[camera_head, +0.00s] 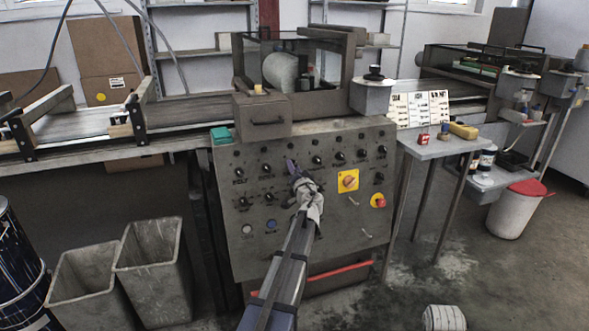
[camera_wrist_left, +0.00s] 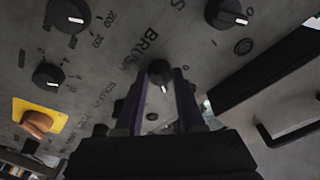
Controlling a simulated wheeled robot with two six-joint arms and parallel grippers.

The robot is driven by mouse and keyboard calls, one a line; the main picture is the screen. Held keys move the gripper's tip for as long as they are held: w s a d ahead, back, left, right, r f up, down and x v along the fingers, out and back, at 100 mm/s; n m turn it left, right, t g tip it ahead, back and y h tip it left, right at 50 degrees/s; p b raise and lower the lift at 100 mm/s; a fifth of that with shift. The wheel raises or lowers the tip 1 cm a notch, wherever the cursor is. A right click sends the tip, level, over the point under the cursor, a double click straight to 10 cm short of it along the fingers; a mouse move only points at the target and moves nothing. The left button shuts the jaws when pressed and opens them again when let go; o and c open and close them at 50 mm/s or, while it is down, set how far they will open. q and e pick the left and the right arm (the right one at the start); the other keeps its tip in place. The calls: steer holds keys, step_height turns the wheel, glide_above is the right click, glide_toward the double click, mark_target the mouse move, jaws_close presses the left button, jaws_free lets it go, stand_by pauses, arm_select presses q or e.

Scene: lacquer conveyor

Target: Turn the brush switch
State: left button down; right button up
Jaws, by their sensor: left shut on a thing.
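The brush switch is a small black knob (camera_wrist_left: 160,72) with a white pointer line, beside the printed word "BRUSH" in the left wrist view. My left gripper (camera_wrist_left: 158,84) has its two purple fingers on either side of this knob and is shut on it. In the head view my left gripper (camera_head: 292,168) reaches up to the middle of the grey control panel (camera_head: 330,225), and its wrist hides the switch there. My right gripper is in neither view.
Several other black knobs surround the switch. A yellow plate with an orange rotary switch (camera_head: 348,181) and a red emergency button (camera_head: 378,201) sit to the right. A red bar (camera_head: 340,270) runs below. Grey bins (camera_head: 153,270) stand at the left.

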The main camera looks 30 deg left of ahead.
arm_select(q)
steer(key=c, duration=0.5)
jaws_free()
steer(key=v, duration=0.7)
steer(key=shift+s+d, duration=0.25)
steer(key=shift+s, duration=0.05)
